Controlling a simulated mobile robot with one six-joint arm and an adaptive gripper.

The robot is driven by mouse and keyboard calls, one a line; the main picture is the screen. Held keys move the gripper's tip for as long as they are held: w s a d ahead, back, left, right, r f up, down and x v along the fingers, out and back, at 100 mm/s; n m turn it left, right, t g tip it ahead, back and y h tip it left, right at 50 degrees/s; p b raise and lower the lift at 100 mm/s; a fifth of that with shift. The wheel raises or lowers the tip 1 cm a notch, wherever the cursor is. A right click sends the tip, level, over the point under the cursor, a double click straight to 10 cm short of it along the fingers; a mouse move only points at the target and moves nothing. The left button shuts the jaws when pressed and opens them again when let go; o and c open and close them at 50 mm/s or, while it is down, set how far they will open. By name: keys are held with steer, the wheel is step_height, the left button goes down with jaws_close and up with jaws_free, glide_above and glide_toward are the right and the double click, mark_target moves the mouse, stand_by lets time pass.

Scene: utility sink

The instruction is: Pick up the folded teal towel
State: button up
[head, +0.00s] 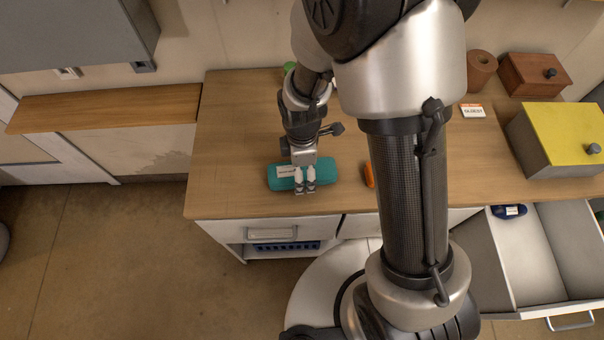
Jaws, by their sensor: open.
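The folded teal towel (326,172) lies on the wooden counter (230,160) near its front edge, with a white label (286,171) on its left part. My gripper (305,190) is over the middle of the towel, pointing down. Its two fingertips show side by side with a small gap and cover part of the towel. I cannot tell whether the fingertips touch the towel.
An orange object (369,175) lies just right of the towel. A yellow-topped box (562,135), a reddish-brown box (533,75) and a brown roll (481,66) stand at the right. An open drawer (545,250) juts out at lower right. The counter left of the towel is clear.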

steer(key=shift+f, duration=0.4)
steer(key=shift+r, duration=0.1)
steer(key=shift+c, duration=0.6)
steer(key=c, duration=1.1)
